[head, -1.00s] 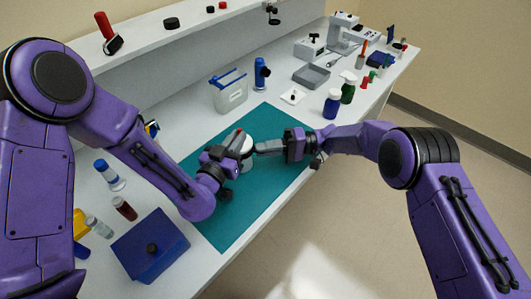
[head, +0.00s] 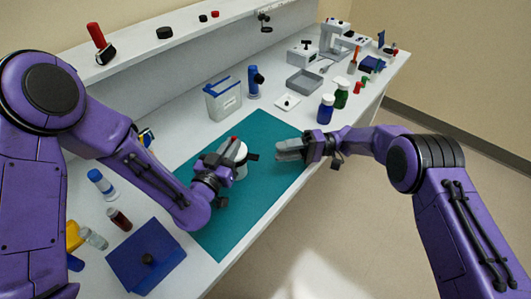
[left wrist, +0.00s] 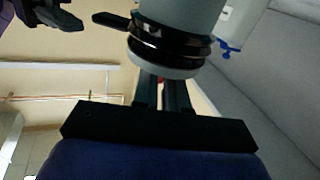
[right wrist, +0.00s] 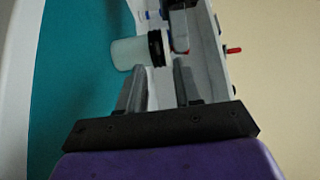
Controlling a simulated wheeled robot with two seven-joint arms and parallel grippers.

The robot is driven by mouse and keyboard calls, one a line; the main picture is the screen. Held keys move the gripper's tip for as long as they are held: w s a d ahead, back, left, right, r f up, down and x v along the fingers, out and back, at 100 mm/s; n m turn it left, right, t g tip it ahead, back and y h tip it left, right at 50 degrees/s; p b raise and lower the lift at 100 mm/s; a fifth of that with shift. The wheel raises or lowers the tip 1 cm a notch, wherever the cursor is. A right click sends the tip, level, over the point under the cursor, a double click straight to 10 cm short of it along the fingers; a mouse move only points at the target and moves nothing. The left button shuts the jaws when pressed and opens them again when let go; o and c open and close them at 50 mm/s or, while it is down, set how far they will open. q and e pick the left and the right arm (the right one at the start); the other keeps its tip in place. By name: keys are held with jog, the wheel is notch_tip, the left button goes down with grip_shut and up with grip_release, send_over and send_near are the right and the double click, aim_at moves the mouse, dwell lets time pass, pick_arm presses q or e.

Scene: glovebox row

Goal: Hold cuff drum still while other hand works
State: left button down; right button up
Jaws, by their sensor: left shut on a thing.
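The cuff drum (head: 241,170), a pale cylinder with black rings at one end, is above the teal mat. My left gripper (head: 232,151) is shut on it from the left. In the left wrist view the drum (left wrist: 172,45) is at the fingertips, its black rings and pale end showing. A dark tab (head: 253,157) sticks out to its right. My right gripper (head: 277,151) is a short way right of the drum, apart from it. In the right wrist view its fingers are parted with nothing between them, and the drum (right wrist: 128,53) lies beyond them.
The teal mat (head: 262,205) is largely clear. A blue box (head: 145,250) and small bottles stand at the left. A white container with blue trim (head: 224,101), a blue cylinder (head: 254,82) and a grey tray (head: 304,81) stand behind. Two bottles (head: 325,110) stand beyond my right gripper.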

jog(key=v, duration=0.5)
pick_arm(q)
jog(key=shift+c, duration=2.3)
grip_release()
pick_arm(e)
jog(key=shift+a, duration=0.1)
pick_arm(q)
jog(key=o, duration=0.5)
jog(key=shift+c, duration=0.2)
